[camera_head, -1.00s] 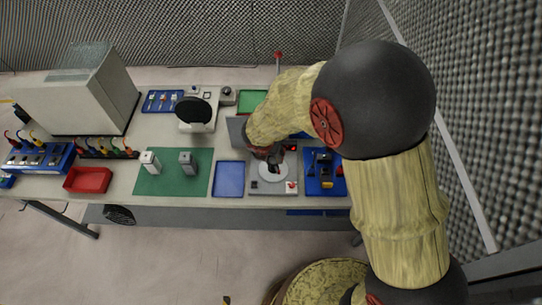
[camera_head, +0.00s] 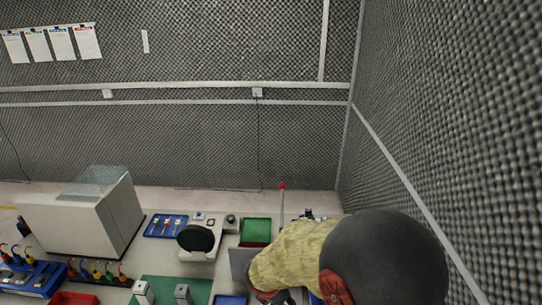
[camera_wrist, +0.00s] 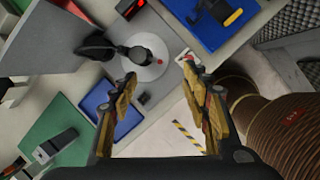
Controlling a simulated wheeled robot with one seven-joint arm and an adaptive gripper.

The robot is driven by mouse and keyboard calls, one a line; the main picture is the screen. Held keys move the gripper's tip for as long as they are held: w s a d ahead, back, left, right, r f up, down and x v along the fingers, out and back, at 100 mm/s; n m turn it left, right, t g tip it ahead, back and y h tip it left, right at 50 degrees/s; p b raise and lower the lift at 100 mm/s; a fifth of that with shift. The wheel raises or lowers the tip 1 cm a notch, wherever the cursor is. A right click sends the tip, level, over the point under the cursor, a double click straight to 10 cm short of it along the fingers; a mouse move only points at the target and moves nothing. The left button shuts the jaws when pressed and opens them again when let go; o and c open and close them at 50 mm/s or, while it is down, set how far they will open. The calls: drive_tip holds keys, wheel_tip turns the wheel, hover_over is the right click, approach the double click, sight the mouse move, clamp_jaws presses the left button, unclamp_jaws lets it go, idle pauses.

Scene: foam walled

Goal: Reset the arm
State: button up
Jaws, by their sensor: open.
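My gripper (camera_wrist: 162,98) is open in the wrist view, its two yellow-and-black fingers spread apart with nothing between them. Beyond the fingertips lies a grey device with a round light plate (camera_wrist: 143,62) and a black curved part above it. My gripper is largely out of sight at the bottom edge of the head view, where my bent arm covers the right part of the table.
A blue tray (camera_wrist: 98,100) and a green mat (camera_wrist: 60,135) lie beside the device. A large white box (camera_head: 82,215) stands at the table's left. A black round-topped device (camera_head: 196,240), green tray (camera_head: 256,230) and red-tipped pole (camera_head: 281,200) stand farther back. A foam wall (camera_head: 450,130) rises at right.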

drive_tip(key=s+d+r+m+t+y+b, duration=0.1)
drive_tip(key=s+d+r+m+b, duration=0.5)
drive_tip(key=s+m, duration=0.4)
drive_tip(key=s+d+r+m+t+y+b, duration=0.1)
drive_tip(key=s+d+r+m+b, duration=0.6)
drive_tip(key=m, duration=1)
drive_tip(key=shift+s+d+r+b, duration=0.2)
drive_tip(key=shift+s+d+b, duration=0.75)
drive_tip(key=shift+s+d, duration=0.8)
